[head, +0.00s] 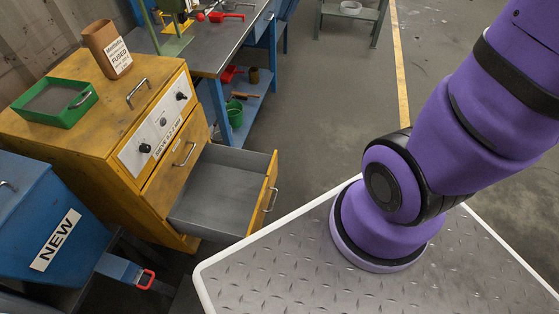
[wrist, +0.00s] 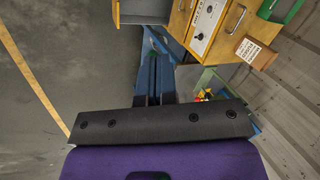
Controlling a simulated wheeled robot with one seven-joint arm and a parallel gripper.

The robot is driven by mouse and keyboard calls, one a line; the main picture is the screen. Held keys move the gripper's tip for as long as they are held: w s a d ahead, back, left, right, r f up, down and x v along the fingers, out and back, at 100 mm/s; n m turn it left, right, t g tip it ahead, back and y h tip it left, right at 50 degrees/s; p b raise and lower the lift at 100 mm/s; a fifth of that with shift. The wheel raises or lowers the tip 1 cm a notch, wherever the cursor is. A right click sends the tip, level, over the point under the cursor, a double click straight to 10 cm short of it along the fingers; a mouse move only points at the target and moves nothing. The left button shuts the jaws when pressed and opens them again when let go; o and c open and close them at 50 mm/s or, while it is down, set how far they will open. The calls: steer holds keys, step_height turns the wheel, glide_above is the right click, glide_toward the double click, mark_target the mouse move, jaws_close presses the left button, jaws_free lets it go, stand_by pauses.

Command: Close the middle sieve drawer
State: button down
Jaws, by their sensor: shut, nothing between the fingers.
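A yellow wooden cabinet (head: 75,140) stands at the left in the head view. One drawer (head: 215,190) is pulled far out, with a grey, empty-looking interior and a handle (head: 270,199) on its front. A drawer with a handle (head: 183,154) above it is shut. Below the open drawer, the cabinet front is mostly hidden. In the wrist view the open drawer (wrist: 143,12) shows at the top edge. My gripper (wrist: 155,68) is shut and empty, apart from the drawer. The head view shows my purple arm but not my gripper.
A green tray (head: 54,104) and a brown labelled container (head: 106,48) stand on the cabinet. A blue box marked NEW (head: 38,215) is at the left front. A blue-legged bench (head: 212,55) stands behind the cabinet. Open floor (head: 320,120) lies right of the drawer.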

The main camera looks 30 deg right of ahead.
steer(key=w+d+f+m+y, duration=0.4)
steer(key=w+f+m, duration=0.2)
steer(key=w+f, duration=0.65)
steer(key=m+t+y, duration=0.1)
steer(key=m+t, duration=0.1)
steer(key=m, duration=0.3)
glide_above(274, 163)
steer(key=d, duration=0.2)
step_height(274, 163, down, 16)
steer(key=s+d+f+m+t+h, duration=0.1)
steer(key=s+d+f+m, duration=0.25)
steer(key=f, duration=0.85)
steer(key=s+d+f+m+t+h, duration=0.1)
steer(key=s+d+f+m, duration=0.2)
steer(key=f, duration=0.9)
steer(key=s+d+f+m+t+h, duration=0.1)
steer(key=s+f+m, duration=0.3)
steer(key=f, duration=0.8)
steer(key=shift+m, duration=0.55)
steer(key=x, duration=0.4)
steer(key=w+r+x, duration=0.1)
steer(key=x, duration=0.7)
steer(key=shift+w+a+r, duration=0.15)
steer(key=shift+a+r, duration=0.05)
steer(key=shift+a, duration=0.1)
steer(key=shift+w+a, duration=0.55)
steer(key=shift+a, duration=0.05)
